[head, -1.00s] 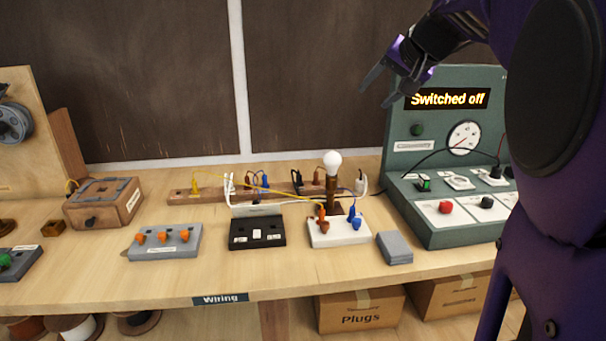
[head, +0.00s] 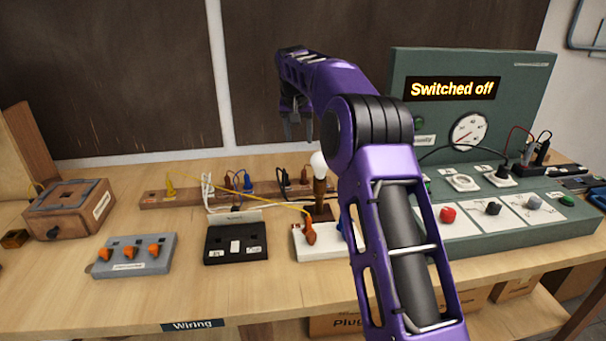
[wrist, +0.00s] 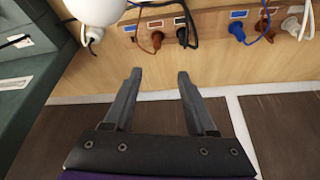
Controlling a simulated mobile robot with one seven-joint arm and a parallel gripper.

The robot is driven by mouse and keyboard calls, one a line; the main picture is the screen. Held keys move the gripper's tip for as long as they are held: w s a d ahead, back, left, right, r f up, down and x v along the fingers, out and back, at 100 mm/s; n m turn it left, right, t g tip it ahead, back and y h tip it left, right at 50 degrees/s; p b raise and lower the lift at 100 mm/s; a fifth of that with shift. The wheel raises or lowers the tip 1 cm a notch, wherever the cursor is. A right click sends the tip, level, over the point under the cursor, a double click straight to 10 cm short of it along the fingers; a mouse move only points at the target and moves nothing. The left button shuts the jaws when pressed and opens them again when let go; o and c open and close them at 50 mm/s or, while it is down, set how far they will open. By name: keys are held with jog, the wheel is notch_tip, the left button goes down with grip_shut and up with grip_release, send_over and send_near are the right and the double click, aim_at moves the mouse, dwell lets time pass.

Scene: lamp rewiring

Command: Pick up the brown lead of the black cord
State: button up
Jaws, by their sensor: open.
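My gripper (head: 298,132) is open and empty, fingers pointing down, in the air above the wooden rack (head: 152,199) at the back of the bench. In the wrist view, the open fingertips (wrist: 159,73) are apart from everything. A brown lead (wrist: 156,40) sits in the rack beyond the gap between them, with a black plug (wrist: 181,37) beside it. A second brown lead (wrist: 262,25) stands beside a blue lead (wrist: 237,30). In the head view, brown leads show at the rack's right part (head: 304,176) and middle (head: 228,181). I cannot tell which brown lead belongs to the black cord.
A lamp bulb (head: 319,164) stands just in front of the rack, close to my gripper. A green test panel (head: 520,240) is at right. A black terminal box (head: 236,236), white block (head: 312,250) and grey block (head: 138,254) line the front. A yellow wire (head: 270,202) crosses the bench.

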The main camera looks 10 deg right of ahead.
aim_at(304, 171)
jog(key=x, duration=1.2)
jog(key=shift+d+f, duration=0.1)
jog(key=shift+s+d+x, duration=0.1)
jog(key=shift+x, duration=1.3)
jog(key=shift+s+d+x, duration=0.1)
jog(key=shift+s+x, duration=0.05)
jog(key=shift+x, duration=1.2)
grip_shut()
